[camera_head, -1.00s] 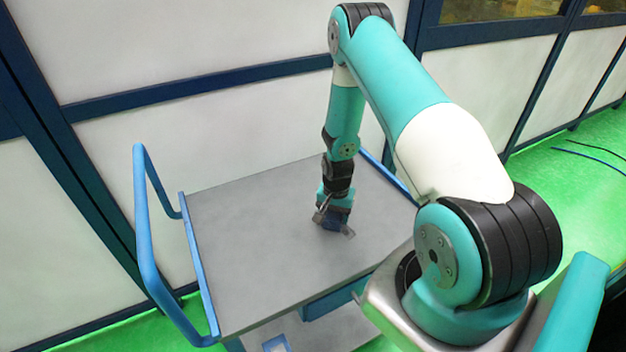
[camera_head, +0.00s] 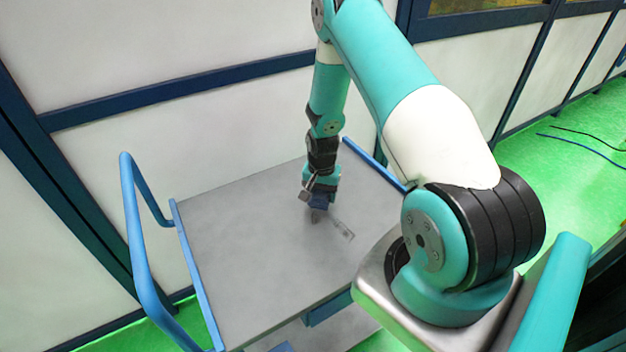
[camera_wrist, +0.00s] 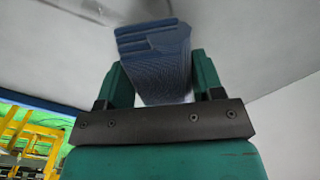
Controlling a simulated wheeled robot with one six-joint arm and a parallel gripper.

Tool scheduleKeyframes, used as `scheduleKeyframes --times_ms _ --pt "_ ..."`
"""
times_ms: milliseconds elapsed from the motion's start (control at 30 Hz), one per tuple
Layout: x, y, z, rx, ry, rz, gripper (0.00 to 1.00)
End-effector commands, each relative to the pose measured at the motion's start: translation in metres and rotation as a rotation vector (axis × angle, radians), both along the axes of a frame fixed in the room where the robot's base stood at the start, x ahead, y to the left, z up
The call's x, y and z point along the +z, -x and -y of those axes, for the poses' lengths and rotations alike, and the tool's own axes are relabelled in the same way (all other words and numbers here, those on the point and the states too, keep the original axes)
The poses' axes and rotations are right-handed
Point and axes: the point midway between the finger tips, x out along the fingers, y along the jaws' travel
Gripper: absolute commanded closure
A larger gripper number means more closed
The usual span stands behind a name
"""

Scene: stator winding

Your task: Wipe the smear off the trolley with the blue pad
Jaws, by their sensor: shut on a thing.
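My gripper (camera_head: 318,206) is over the middle of the grey trolley top (camera_head: 250,270), pointing down. It is shut on the blue pad (camera_wrist: 158,60), which sits between the two green fingers in the wrist view. In the head view the pad (camera_head: 321,199) is small and low, close to the trolley top; I cannot tell whether it touches. A pale grey streak (camera_head: 343,230) lies on the top just right of the gripper. A faint mark (camera_wrist: 88,10) shows at the upper left of the wrist view. A dark patch under the pad may be smear or shadow.
The trolley has a raised blue handle (camera_head: 140,260) on its left and a blue rail (camera_head: 375,165) at the far right. A white panelled wall (camera_head: 200,150) stands close behind. The rest of the trolley top is bare.

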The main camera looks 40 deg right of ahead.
Motion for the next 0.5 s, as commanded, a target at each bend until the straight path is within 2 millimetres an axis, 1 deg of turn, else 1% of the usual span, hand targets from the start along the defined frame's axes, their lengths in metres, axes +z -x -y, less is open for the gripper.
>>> scheduleKeyframes --times_ms 33,300,500 --pt "0.009 0.0 0.0 0.0 0.0 0.0 0.61" --pt "0.033 -0.001 -0.001 0.002 0.0 0.0 0.61" --pt "0.045 0.0 -0.002 0.003 0.0 -0.001 0.61"
